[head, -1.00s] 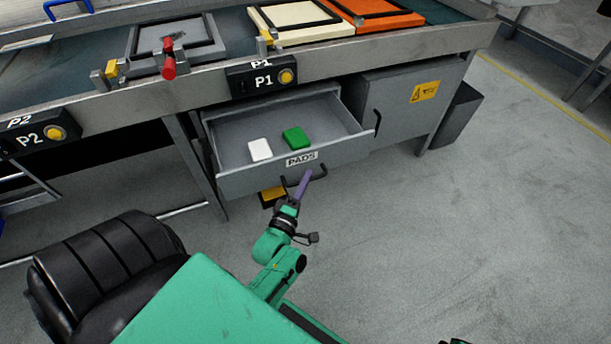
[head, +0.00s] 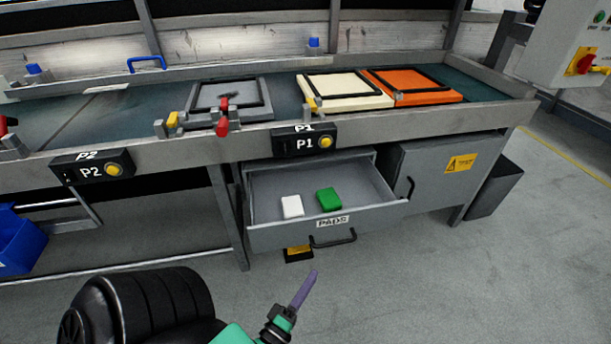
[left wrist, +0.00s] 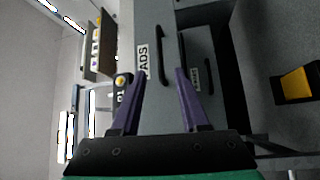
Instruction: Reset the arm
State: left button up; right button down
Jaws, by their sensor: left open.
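My left gripper (head: 303,290) has purple fingers and is in front of the drawer, low in the head view. Its fingers are spread with nothing between them in the left wrist view (left wrist: 160,85). The grey drawer labelled PADS (head: 275,237) stands open under the bench. Its dark handle (head: 333,241) is apart from my fingers; in the left wrist view the handle (left wrist: 161,55) lies beyond the fingertips. A white pad (head: 292,207) and a green pad (head: 328,199) lie in the drawer. My right gripper is not in view.
The conveyor bench (head: 400,116) holds grey (head: 230,100), cream (head: 345,90) and orange (head: 415,85) framed plates. A closed cabinet (head: 440,180) is right of the drawer. Floor at right is clear.

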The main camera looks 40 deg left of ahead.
pick_arm(q)
jog(key=shift+v, duration=0.9)
